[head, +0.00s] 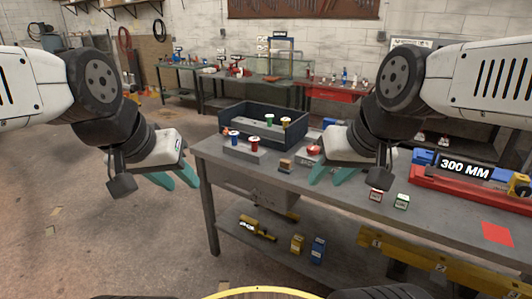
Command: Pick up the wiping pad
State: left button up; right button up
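A small tan-and-dark block (286,165) sits on the grey workbench (238,180) near its front left part; it may be the wiping pad, but it is too small to tell for sure. A flat red square (497,234) lies at the bench's right front. My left gripper (184,185) hangs off the bench's left end, its teal fingers apart and empty. My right gripper (329,182) is over the bench, just right of the block and apart from it. Its teal fingers look apart with nothing between them.
A dark open bin (232,122) stands at the bench's back left, with spools (254,142) on a grey block before it. A red rack marked 300 MM (465,185) is further right.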

aim_at(285, 167)
jog(key=i+j, duration=0.1)
jog(key=i, duration=0.35)
jog(key=i+j, duration=0.15)
jog(key=i, duration=0.35)
